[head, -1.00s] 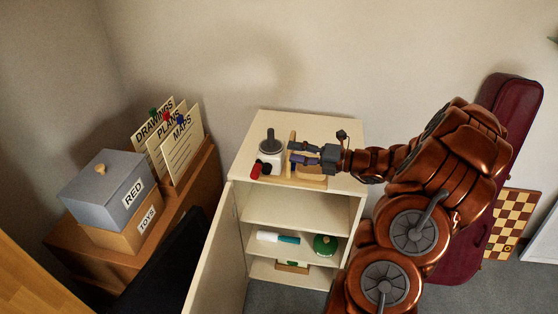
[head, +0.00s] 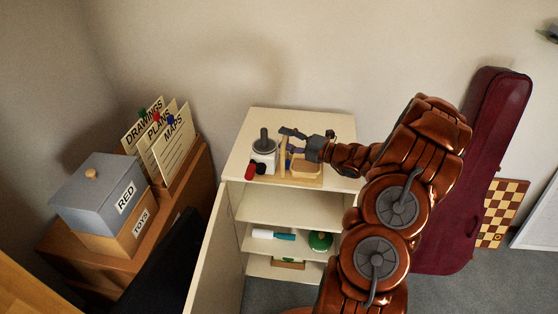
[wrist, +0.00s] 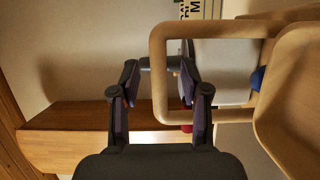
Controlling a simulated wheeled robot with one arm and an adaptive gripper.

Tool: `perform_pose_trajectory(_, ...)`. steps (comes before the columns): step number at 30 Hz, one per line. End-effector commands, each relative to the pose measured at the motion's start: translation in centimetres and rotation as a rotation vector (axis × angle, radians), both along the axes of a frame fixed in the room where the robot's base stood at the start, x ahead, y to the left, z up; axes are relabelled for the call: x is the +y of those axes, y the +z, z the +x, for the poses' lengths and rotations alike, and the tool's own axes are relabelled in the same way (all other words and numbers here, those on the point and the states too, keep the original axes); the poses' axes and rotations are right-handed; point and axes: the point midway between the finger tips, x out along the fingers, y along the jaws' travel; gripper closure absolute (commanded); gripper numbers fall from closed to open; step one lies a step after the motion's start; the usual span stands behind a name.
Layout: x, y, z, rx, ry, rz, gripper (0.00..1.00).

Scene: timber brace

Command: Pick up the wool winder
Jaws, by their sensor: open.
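The wool winder looks to be the white device with a grey disc and upright grey post (head: 264,156) on the cabinet top. My gripper (head: 291,140) is open and empty, to the right of the post and at about its height. In the wrist view, my gripper's fingers (wrist: 158,76) are spread. The winder's grey post and disc show beyond and between the fingertips, and its white body (wrist: 225,62) shows through a wooden frame. I see no contact with it.
The upright wooden frame (head: 283,155) and a tan wooden tray (head: 306,169) stand close, right of the winder and below my gripper. A red and black item (head: 251,172) lies in front. The cabinet door (head: 211,250) hangs open. The cabinet top's right front (head: 340,178) is clear.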

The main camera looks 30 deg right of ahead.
Motion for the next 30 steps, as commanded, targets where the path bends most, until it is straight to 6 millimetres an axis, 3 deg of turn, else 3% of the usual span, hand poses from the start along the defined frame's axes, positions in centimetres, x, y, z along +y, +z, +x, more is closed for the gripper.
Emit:
perform_pose_trajectory(10,0.25,-0.01,0.69,-0.001,-0.003,-0.002,0.54)
perform_pose_trajectory(23,0.24,0.00,0.67,-0.001,-0.003,-0.002,0.98)
perform_pose_trajectory(30,0.24,0.00,0.67,-0.001,-0.003,-0.003,1.00)
